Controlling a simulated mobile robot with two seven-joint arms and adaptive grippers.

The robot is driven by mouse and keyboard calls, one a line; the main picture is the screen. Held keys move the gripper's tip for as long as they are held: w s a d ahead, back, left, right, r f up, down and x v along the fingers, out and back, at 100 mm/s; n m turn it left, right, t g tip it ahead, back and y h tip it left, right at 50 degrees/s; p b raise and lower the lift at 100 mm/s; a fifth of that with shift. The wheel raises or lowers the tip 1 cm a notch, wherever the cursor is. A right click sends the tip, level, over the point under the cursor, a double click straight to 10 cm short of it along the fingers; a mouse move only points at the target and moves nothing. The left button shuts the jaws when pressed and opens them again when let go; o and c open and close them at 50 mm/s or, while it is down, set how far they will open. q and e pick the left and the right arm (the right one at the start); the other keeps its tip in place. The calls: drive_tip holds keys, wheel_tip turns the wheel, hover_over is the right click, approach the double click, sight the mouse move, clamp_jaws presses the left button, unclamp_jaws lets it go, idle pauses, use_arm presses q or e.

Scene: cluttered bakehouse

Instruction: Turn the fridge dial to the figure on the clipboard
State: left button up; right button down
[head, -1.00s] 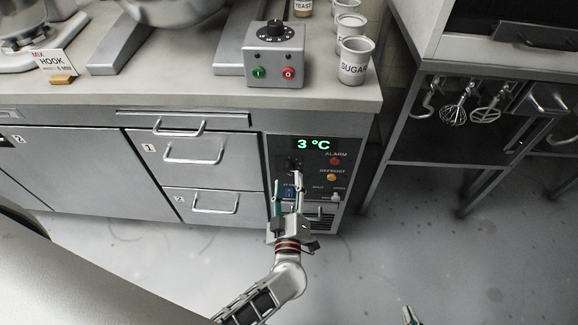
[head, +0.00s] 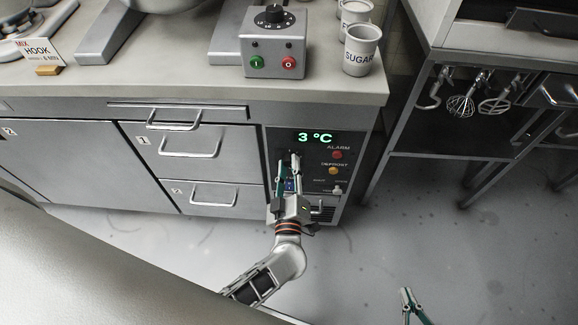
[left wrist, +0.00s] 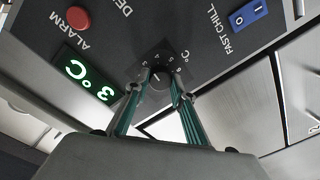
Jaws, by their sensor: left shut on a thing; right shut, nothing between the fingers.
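The fridge control panel (head: 307,148) has a green display (head: 314,138) reading 3 °C. The display also shows upside down in the left wrist view (left wrist: 90,77). The dark dial (left wrist: 160,80), with figures around it, sits between my left gripper's fingertips in the left wrist view. My left gripper (head: 288,160) is shut on the dial, and its fingers mostly hide the dial in the head view. My right gripper (head: 406,293) is shut and empty over the floor at the bottom edge. No clipboard is in view.
A red alarm light (head: 337,154), an orange defrost light (head: 333,171) and a blue fast chill switch (left wrist: 248,14) are close to the dial. Drawer handles (head: 190,149) stick out to the left. A control box (head: 273,47) and cups (head: 360,50) stand on the counter above.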

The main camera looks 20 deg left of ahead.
use_arm(q)
drive_tip(key=n, duration=0.4)
drive_tip(key=shift+r+n, duration=0.1)
drive_tip(key=shift+n, duration=0.3)
drive_tip(key=n, duration=0.4)
drive_tip(key=shift+n, duration=0.8)
drive_tip(key=o, duration=1.1)
drive_tip(key=shift+w, duration=0.1)
